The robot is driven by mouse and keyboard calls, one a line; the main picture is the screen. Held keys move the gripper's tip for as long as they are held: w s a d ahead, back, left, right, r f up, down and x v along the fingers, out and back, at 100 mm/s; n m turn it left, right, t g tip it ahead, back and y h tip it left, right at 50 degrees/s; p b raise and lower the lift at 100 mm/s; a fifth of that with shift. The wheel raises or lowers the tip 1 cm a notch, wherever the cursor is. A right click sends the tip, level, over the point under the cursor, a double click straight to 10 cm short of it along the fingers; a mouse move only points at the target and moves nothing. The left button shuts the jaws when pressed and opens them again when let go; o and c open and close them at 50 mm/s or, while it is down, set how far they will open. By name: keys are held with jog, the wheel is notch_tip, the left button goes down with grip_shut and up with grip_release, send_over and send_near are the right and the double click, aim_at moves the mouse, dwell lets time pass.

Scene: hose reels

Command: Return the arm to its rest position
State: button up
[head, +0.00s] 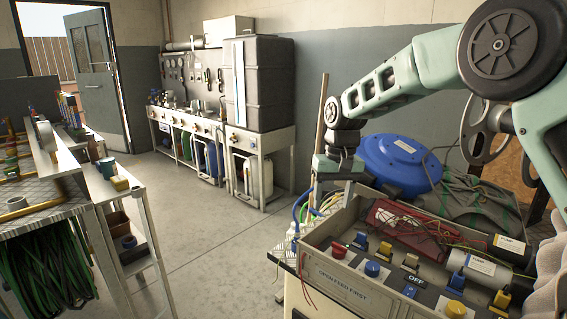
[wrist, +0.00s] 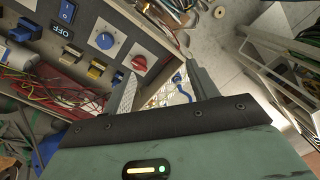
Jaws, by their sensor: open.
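My arm reaches in from the right side of the head view, over the far side of a control box (head: 345,285). My gripper (head: 328,188) hangs down at the far left corner of that box, its fingertips partly hidden. In the wrist view my gripper (wrist: 162,84) has its two fingers apart, with nothing held between them. The box, with a red knob (wrist: 139,63) and a blue knob (wrist: 105,41), lies left of the fingers there.
A blue hose reel (head: 400,163) stands just right of my gripper, under the arm. Blue and green hoses hang beside the box's left end. A shelf rack (head: 130,225) is at left, a workbench (head: 262,138) at the back. The floor (head: 215,235) between is clear.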

jog(key=s+a+r+n, duration=0.1)
jog(key=s+a+r, duration=0.1)
jog(key=s, duration=0.4)
jog(key=s+a+r+n, duration=0.1)
jog(key=s+a, duration=0.2)
jog(key=s, duration=0.3)
jog(key=s+d+f+n+p, duration=0.1)
jog(key=s+d+n, duration=0.1)
jog(key=s, duration=1.1)
jog(key=s+d+n, duration=0.2)
jog(key=s, duration=1.1)
jog(key=shift+s+f+p, duration=0.3)
jog(key=shift+f+p, duration=0.1)
